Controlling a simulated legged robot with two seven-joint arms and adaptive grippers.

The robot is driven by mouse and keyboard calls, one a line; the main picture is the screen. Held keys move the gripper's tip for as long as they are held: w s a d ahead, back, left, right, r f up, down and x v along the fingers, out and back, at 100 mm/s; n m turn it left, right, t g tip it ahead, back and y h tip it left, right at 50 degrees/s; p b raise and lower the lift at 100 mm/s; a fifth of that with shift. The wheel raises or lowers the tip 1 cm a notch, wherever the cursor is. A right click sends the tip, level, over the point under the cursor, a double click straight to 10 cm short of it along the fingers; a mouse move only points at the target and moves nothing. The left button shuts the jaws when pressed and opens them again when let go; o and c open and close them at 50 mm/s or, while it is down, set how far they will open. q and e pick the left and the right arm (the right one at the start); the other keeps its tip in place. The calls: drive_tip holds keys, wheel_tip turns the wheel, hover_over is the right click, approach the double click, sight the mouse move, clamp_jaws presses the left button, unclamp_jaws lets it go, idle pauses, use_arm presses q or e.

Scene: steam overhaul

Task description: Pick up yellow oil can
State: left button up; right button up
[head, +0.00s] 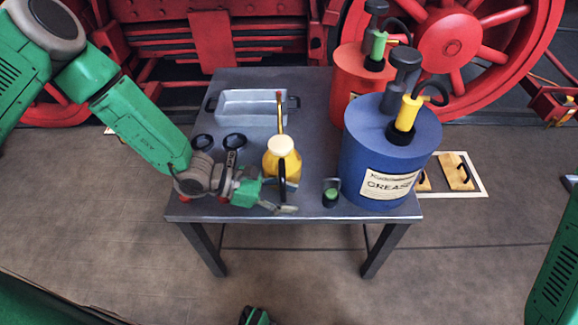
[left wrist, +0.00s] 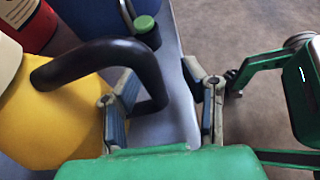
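The yellow oil can (head: 271,166) stands upright on the dark metal table (head: 312,108). It has a cream cap, a thin spout with an orange tip and a black handle on its near side. My left gripper (head: 284,197) is low over the table's front edge, at the near side of the can. In the left wrist view the can's yellow body (left wrist: 45,118) is at the left. Its black handle (left wrist: 140,68) reaches into the gap between the two open fingers of my left gripper (left wrist: 160,95). The fingers are apart, not closed on it.
A blue grease drum (head: 365,145) and a red drum (head: 352,82) with pumps stand right of the can. A small green-capped container (head: 331,196) is near the front edge. A grey tray (head: 245,108) and two dark rings (head: 234,141) lie behind and left.

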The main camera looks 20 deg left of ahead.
sight(285, 187)
use_arm(q)
drive_tip(key=a, duration=0.2)
drive_tip(key=shift+a+f, duration=0.2)
drive_tip(key=shift+a, duration=0.15)
clamp_jaws()
drive_tip(key=shift+a, duration=0.1)
drive_tip(key=shift+d, duration=0.55)
drive_tip(key=r, duration=0.1)
drive_tip(key=d+r+p, duration=0.1)
drive_tip(key=r, duration=0.1)
drive_tip(key=shift+r, duration=0.25)
drive_tip(key=shift+a+r+p, duration=0.15)
drive_tip(key=shift+r+p, duration=1.3)
drive_tip(key=shift+r, duration=1.95)
use_arm(e)
drive_tip(key=shift+a+r, duration=0.3)
drive_tip(key=shift+r, duration=0.8)
drive_tip(key=shift+a+r, duration=0.25)
drive_tip(key=shift+r, duration=0.8)
